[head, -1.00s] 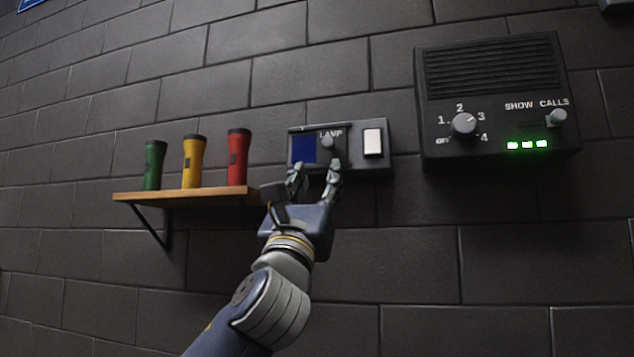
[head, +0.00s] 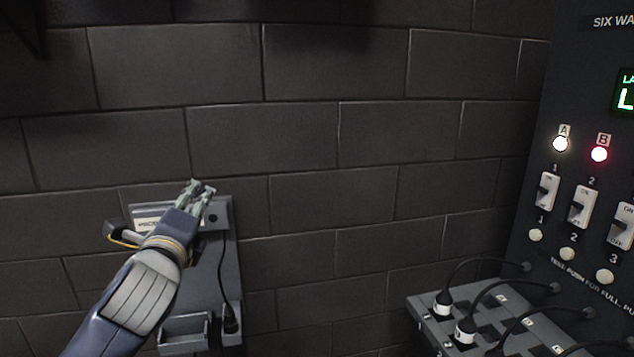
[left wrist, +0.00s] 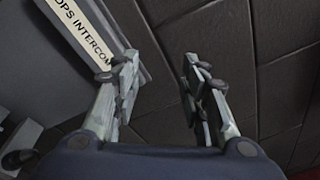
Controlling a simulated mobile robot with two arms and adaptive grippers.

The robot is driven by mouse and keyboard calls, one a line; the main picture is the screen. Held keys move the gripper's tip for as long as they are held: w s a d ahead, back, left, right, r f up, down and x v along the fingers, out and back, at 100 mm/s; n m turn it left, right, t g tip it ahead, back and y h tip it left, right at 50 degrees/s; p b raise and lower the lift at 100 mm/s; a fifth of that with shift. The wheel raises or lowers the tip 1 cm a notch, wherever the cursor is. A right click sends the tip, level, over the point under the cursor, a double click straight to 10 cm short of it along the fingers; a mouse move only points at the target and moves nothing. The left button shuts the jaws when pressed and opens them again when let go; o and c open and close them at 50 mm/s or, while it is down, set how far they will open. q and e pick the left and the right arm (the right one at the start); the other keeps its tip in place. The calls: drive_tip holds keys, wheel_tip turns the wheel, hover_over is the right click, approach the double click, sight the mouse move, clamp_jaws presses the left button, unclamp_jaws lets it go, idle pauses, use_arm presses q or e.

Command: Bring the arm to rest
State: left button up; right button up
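My left gripper (head: 200,193) is at the lower left of the head view. Its arm comes up from the bottom left and overlaps the grey intercom panel (head: 222,268) on the wall. In the left wrist view, the gripper (left wrist: 158,75) has its two fingers well apart with nothing between them. The panel's label (left wrist: 85,35), reading OPS INTERCOM, lies beside the left finger. The distance between the fingers and the panel cannot be told. My right gripper is in neither view.
A dark panel (head: 520,235) with switches and lit lamps A (head: 560,143) and B (head: 599,154) stands at right. Below it, a grey box (head: 430,325) holds cabled plugs. A black cord (head: 222,260) hangs on the intercom. Bare block wall (head: 330,190) fills the middle.

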use_arm(q)
drive_tip(key=s+d+f+n+g+h, duration=0.1)
drive_tip(key=s+f+n+g, duration=0.4)
drive_tip(key=f, duration=0.9)
drive_tip(key=s+d+f+n+g, duration=0.15)
drive_tip(key=s+f+n, duration=0.4)
drive_tip(key=f, duration=0.85)
drive_tip(key=s+f+n+g, duration=0.45)
drive_tip(key=s+f, duration=0.35)
drive_tip(key=s, duration=0.5)
drive_tip(key=s+f+n+g, duration=0.5)
drive_tip(key=s+f, duration=0.4)
drive_tip(key=s, duration=0.5)
wheel_tip(320, 180, down, 27)
drive_tip(key=s, duration=0.2)
drive_tip(key=s+a+f, duration=0.1)
drive_tip(key=s+f, duration=0.6)
drive_tip(key=s, duration=0.1)
drive_tip(key=s+a+f+g, duration=0.1)
drive_tip(key=s+a+f, duration=0.1)
drive_tip(key=s+f, duration=0.6)
drive_tip(key=shift+a+n+h, duration=0.3)
